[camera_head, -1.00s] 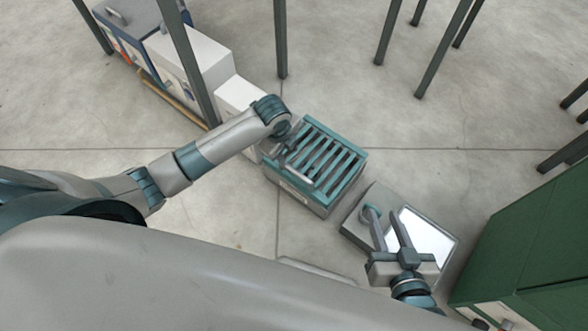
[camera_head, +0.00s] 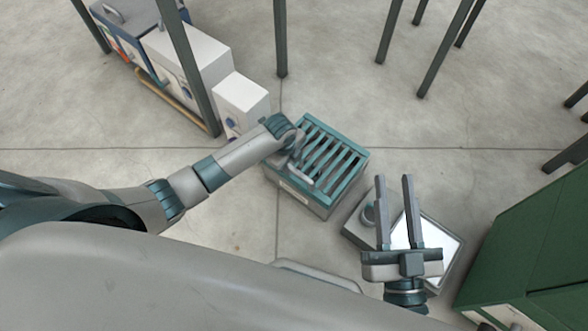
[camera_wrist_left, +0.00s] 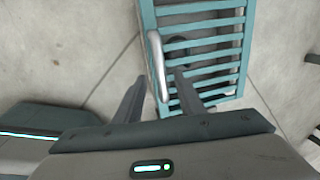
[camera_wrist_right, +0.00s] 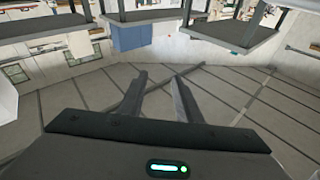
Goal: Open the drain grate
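The drain grate (camera_head: 341,160) is a teal slatted cover, closed flat on top of a grey box on the floor. Its silver bar handle (camera_head: 299,178) is on the near left side. The grate (camera_wrist_left: 225,52) and the handle (camera_wrist_left: 158,62) also show in the left wrist view. My left gripper (camera_wrist_left: 160,80) is open, with the handle's near end between its fingertips in that picture; I cannot tell if they touch it. In the head view the left gripper (camera_head: 294,163) is partly hidden by its wrist. My right gripper (camera_head: 395,182) is open and empty, right of the grate.
A grey unit with a bright panel (camera_head: 440,243) and a round knob (camera_head: 368,213) lies below my right gripper. White boxes (camera_head: 242,102) stand at upper left, a green cabinet (camera_head: 535,235) at right. Dark posts (camera_head: 281,40) rise behind.

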